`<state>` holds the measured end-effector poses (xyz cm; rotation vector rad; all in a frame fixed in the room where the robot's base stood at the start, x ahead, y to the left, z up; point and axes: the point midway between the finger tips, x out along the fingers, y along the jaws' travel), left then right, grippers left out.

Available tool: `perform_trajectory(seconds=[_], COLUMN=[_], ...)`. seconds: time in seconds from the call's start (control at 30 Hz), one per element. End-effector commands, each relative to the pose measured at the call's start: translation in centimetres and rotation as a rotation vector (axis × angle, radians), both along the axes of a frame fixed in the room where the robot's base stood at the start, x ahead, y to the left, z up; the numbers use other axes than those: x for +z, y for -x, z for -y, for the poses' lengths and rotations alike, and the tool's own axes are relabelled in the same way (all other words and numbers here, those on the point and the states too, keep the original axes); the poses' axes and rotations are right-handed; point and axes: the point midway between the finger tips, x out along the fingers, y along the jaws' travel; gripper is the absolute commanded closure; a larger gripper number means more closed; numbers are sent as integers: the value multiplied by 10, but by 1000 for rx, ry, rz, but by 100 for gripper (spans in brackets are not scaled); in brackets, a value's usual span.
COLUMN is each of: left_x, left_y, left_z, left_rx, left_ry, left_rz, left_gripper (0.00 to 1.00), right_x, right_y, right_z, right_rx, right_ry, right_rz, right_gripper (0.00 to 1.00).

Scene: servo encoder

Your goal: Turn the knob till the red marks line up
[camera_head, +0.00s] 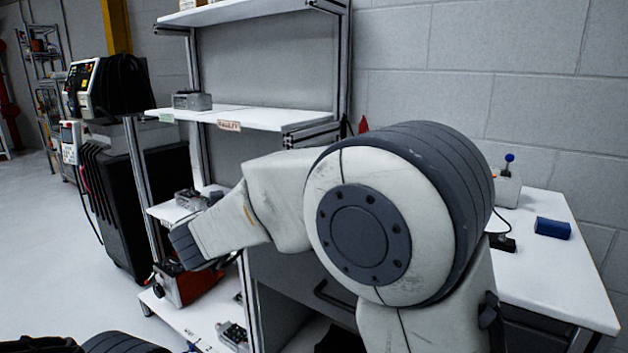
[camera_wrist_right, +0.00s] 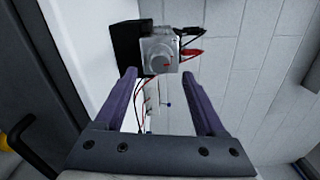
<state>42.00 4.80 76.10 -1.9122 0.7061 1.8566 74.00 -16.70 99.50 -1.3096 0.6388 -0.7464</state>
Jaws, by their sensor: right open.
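In the right wrist view, my right gripper (camera_wrist_right: 159,74) is open, with one purple-grey finger on each side and nothing held between them. Beyond the fingertips is a grey metal servo unit with a round knob (camera_wrist_right: 158,52), roughly centred between the fingers in the picture. A small red mark shows on the knob's lower right. Whether a second red mark lines up with it is too small to tell. The fingers do not visibly touch the knob; the exact gap cannot be told. My left gripper is not in view.
A black box (camera_wrist_right: 127,50) stands beside the servo unit, with red and black leads (camera_wrist_right: 190,50) on its other side. In the head view, my own arm covers the middle. Shelves (camera_head: 245,118) stand behind.

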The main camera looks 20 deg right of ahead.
Motion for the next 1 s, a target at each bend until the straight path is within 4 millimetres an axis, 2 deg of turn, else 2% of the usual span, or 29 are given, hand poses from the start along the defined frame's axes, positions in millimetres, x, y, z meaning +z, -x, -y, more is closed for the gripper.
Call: perform_trajectory(seconds=[0.1,0.23,0.47,0.73,0.87,0.97,1.0], left_x=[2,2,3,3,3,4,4], left_y=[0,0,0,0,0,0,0], left_z=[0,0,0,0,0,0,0], left_rx=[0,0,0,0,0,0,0], left_ry=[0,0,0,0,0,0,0], left_rz=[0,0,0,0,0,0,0], left_gripper=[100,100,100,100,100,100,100], right_x=[1,0,0,0,2,0,-2], right_y=[14,23,29,25,6,-12,-15], right_z=[-19,-31,-37,-39,-59,-94,-112], right_rx=[4,2,-1,29,207,460,576], right_ry=[0,-1,-1,4,43,126,175], right_rz=[1,0,1,-8,-61,-149,-193], right_gripper=[28,28,28,28,28,28,28])
